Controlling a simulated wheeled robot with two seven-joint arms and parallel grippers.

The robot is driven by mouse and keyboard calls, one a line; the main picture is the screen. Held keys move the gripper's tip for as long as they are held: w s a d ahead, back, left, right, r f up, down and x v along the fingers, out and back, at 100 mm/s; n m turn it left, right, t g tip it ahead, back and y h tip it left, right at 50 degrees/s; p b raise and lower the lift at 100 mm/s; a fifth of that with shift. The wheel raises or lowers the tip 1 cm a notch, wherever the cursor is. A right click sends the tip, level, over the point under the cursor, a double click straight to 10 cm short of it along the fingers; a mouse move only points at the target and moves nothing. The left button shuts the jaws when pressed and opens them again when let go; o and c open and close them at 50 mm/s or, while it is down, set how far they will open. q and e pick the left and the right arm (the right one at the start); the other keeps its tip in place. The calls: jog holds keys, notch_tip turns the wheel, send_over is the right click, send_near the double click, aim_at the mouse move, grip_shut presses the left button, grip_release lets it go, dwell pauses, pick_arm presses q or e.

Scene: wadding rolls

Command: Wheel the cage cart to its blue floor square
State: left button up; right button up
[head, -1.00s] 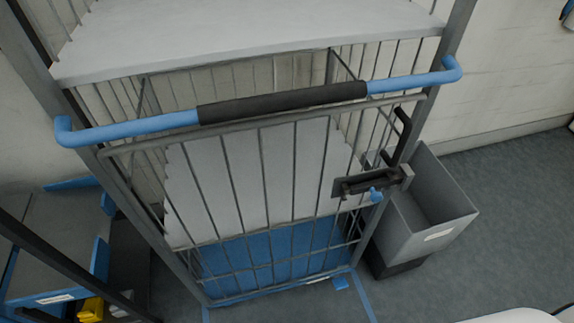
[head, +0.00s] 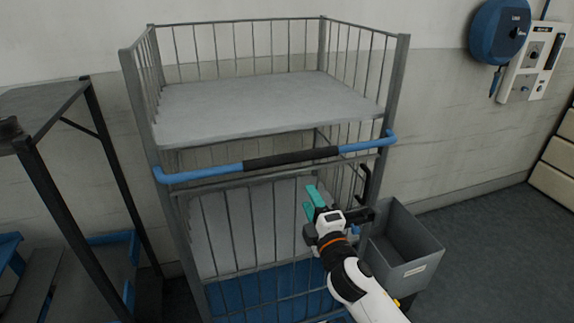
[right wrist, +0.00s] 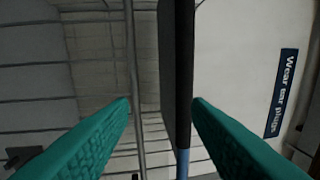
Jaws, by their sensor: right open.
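The cage cart (head: 260,105) stands upright against the wall in the head view, a grey wire frame with a pale shelf and a blue lower part. Its push handle (head: 290,158) crosses the front, blue with a black middle grip. My right gripper (head: 314,200), with teal fingers, is open and empty in front of the cart, below the handle's right half. In the right wrist view its fingers (right wrist: 160,103) appear on either side of the handle's black grip (right wrist: 177,70); contact is not visible. My left gripper is out of view. No floor square is clearly visible now.
A grey open bin (head: 405,250) stands close to the cart's right side. A dark-framed rack (head: 75,180) stands on the left. A blue round dispenser (head: 500,30) hangs on the wall. Open floor (head: 490,260) lies at the right.

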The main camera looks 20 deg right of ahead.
aim_at(295, 161)
jog(key=shift+n+t, duration=0.3)
jog(key=w+r, duration=0.1)
jog(key=w, duration=0.2)
jog(key=w+r+p, duration=0.1)
jog(key=w+r, duration=0.1)
jog(key=w, duration=0.1)
jog(key=w+a+r+p, duration=0.1)
jog(key=w+r, duration=0.1)
jog(key=w, duration=0.2)
jog(key=shift+w+r, duration=0.1)
jog(key=shift+w, duration=0.45)
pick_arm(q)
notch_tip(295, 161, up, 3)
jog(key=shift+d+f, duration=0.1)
pick_arm(e)
grip_shut()
